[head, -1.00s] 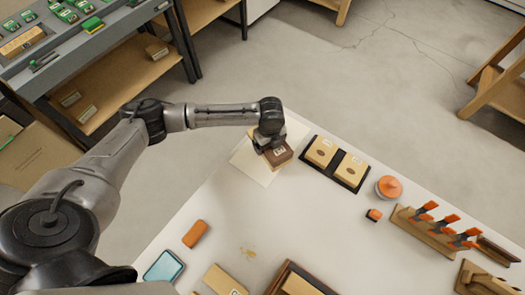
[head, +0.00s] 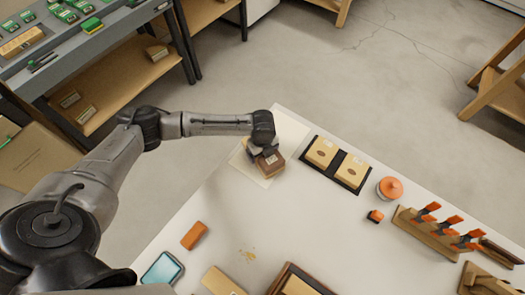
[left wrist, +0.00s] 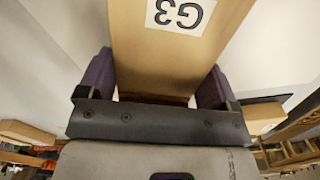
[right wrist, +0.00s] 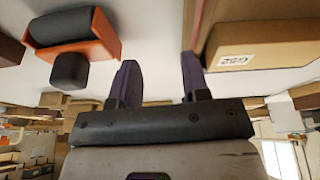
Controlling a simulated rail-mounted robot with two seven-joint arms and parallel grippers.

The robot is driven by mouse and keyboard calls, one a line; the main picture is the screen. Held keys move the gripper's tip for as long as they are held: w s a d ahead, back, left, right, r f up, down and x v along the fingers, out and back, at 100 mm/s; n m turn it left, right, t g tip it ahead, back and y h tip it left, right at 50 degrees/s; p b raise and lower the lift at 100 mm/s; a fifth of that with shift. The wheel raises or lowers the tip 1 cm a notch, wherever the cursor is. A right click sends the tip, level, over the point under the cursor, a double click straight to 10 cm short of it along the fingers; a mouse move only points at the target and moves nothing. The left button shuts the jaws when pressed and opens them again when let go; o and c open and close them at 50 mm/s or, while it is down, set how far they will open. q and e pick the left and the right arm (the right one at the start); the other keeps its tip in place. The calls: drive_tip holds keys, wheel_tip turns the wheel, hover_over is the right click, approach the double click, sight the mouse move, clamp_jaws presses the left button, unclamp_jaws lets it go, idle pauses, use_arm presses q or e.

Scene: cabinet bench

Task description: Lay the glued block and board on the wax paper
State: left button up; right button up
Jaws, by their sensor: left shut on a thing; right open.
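The wax paper (head: 291,127) is a pale cream sheet lying flat at the bench's far left corner, partly hidden by my arm. My left gripper (head: 264,147) is over it, shut on the glued block and board (head: 270,161), a brown piece with a white label. Whether the piece touches the paper, I cannot tell. In the left wrist view, the wooden face marked G3 (left wrist: 160,62) sits between the two fingers of my left gripper (left wrist: 155,82). My right gripper (right wrist: 155,80) is open and empty in its wrist view; the head view does not show it.
A dark tray with two tan blocks (head: 337,163) lies right of the paper. Beyond it are an orange round container (head: 389,188) and a wooden rack with orange clamps (head: 437,228). An orange block (head: 194,235) and teal tray (head: 162,268) lie nearer. The bench middle is mostly clear.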

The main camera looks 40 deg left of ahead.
use_arm(q)
drive_tip(key=o, duration=0.8)
drive_tip(key=shift+f, duration=0.15)
use_arm(e)
drive_tip(key=shift+d, duration=0.1)
